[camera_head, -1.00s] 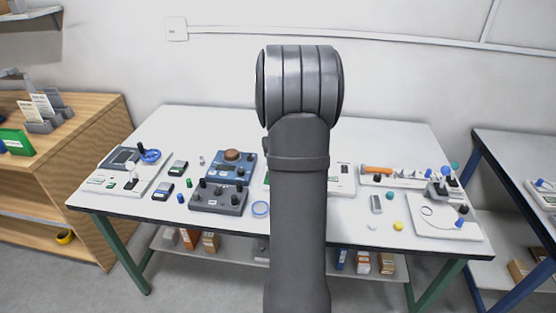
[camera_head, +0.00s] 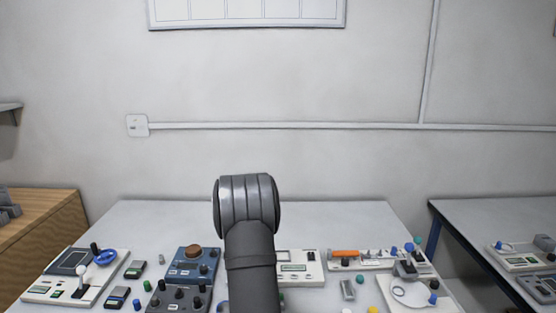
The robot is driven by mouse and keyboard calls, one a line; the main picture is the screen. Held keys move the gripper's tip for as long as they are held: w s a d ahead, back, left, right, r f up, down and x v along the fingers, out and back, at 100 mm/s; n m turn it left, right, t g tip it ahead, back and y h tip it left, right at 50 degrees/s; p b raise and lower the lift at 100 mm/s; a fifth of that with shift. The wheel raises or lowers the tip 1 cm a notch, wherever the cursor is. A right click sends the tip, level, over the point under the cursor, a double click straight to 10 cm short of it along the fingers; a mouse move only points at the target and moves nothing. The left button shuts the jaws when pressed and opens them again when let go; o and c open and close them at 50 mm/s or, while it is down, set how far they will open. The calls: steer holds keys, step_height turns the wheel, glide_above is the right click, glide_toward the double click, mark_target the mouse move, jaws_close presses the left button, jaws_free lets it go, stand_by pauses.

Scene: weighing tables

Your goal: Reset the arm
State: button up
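My own dark grey arm rises from the bottom edge, a little left of the middle of the view, with a rounded joint at its top. It stands in front of the white table and hides part of what lies there. My gripper is not in view, so I cannot see whether it holds anything.
The white table (camera_head: 315,220) carries a blue device (camera_head: 180,268), a white device (camera_head: 312,280), a panel with a blue ring (camera_head: 50,300) and small parts. A wooden cabinet (camera_head: 50,225) stands left, another table (camera_head: 480,212) right. The white table's back strip is clear.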

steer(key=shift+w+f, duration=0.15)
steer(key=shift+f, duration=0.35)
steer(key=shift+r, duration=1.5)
